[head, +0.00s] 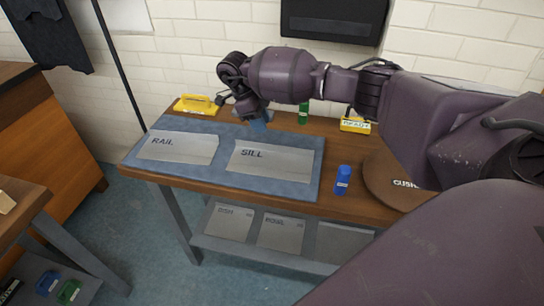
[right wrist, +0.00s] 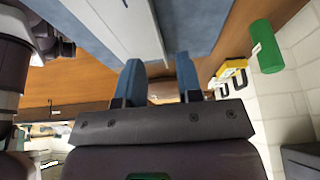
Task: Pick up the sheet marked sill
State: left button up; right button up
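The sheet marked SILL (head: 268,161) is a flat grey panel lying on the right half of a blue mat (head: 230,189). The sheet marked RAIL (head: 178,148) lies to its left on the same mat. My right gripper (head: 260,123) is above the back edge of the mat, behind the SILL sheet and apart from it. In the right wrist view its two blue fingers (right wrist: 160,78) stand apart with nothing between them. A pale sheet (right wrist: 118,22) shows beyond the fingertips there, its marking unreadable. My left gripper is in neither view.
More sheets (head: 280,233) lie on the lower shelf.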

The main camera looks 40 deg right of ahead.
aim_at(272, 157)
jog(key=x, duration=0.8)
jog(key=shift+s+a, duration=0.1)
jog(key=shift+s, duration=0.1)
jog(key=shift+c, duration=0.5)
grip_shut()
